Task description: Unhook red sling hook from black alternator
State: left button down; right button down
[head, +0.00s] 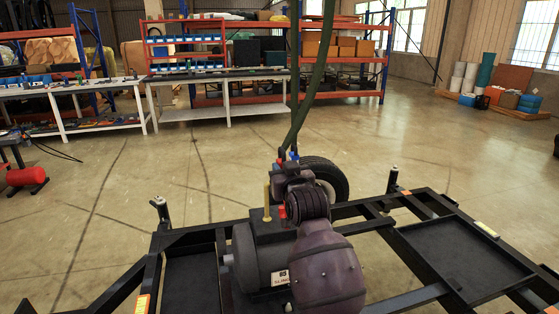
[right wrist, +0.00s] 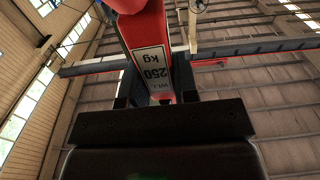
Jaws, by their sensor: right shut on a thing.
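The black alternator (head: 258,262) sits on the black trailer frame, with a small white label on its near side. A yellow upright post (head: 267,198) stands at its top. My right gripper (head: 290,166) is above the alternator, at the lower end of the green slings (head: 313,90). In the right wrist view, the red sling hook (right wrist: 148,50), with its "250 kg" label, lies between the dark fingers of my right gripper (right wrist: 153,88), which is shut on it. My right arm covers part of the alternator. Whether the hook touches the alternator cannot be seen. My left gripper is not in view.
The black frame (head: 345,212) has open bays and upright posts. A tyre (head: 322,175) lies behind the alternator. Workbenches (head: 215,80) and shelves stand at the back. A red cylinder (head: 27,177) is at the left. The floor between is mostly clear.

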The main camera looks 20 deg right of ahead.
jog(key=shift+s+r, duration=0.25)
jog(key=shift+s, duration=0.8)
jog(key=shift+w+f, duration=0.2)
jog(key=shift+w, duration=0.2)
pick_arm(q)
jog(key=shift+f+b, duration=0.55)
jog(key=shift+b, duration=0.35)
pick_arm(e)
jog(key=w+d, duration=0.2)
jog(key=w, duration=1.3)
jog(key=shift+w+d+f+t, duration=0.25)
jog(key=shift+w+f+t, duration=0.05)
jog(key=shift+w+f, duration=0.1)
jog(key=shift+s, duration=0.1)
